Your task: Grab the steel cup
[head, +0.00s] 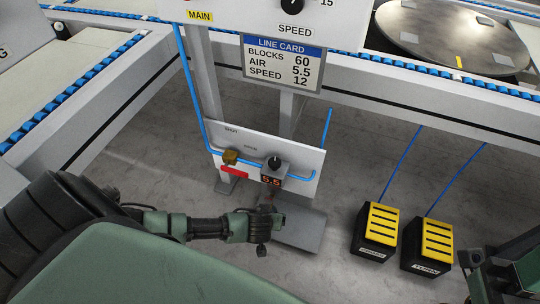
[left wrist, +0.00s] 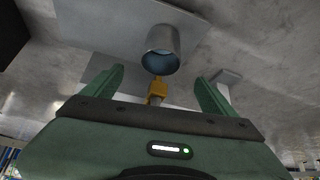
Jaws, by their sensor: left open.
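The steel cup (left wrist: 161,50) is a grey metal cylinder in the left wrist view, with its dark bluish round opening turned toward the camera. It lies ahead of my left gripper (left wrist: 159,76), about midway between the fingers and beyond their tips. The two green fingers are apart and nothing is held. In the head view my left arm reaches in from the left, and its hand (head: 262,228) is over a grey plate (head: 302,230) on the floor. I cannot make out the cup there. Part of my right arm (head: 505,275) shows at the lower right; its fingers are not clear.
A white panel (head: 300,160) with a brass valve (head: 230,157), a knob and a red 5.5 display stands just behind the left hand. Two yellow-topped black pedals (head: 378,230) (head: 428,245) stand to the right. Conveyor frames with blue edges (head: 450,85) run above. Bare floor lies between.

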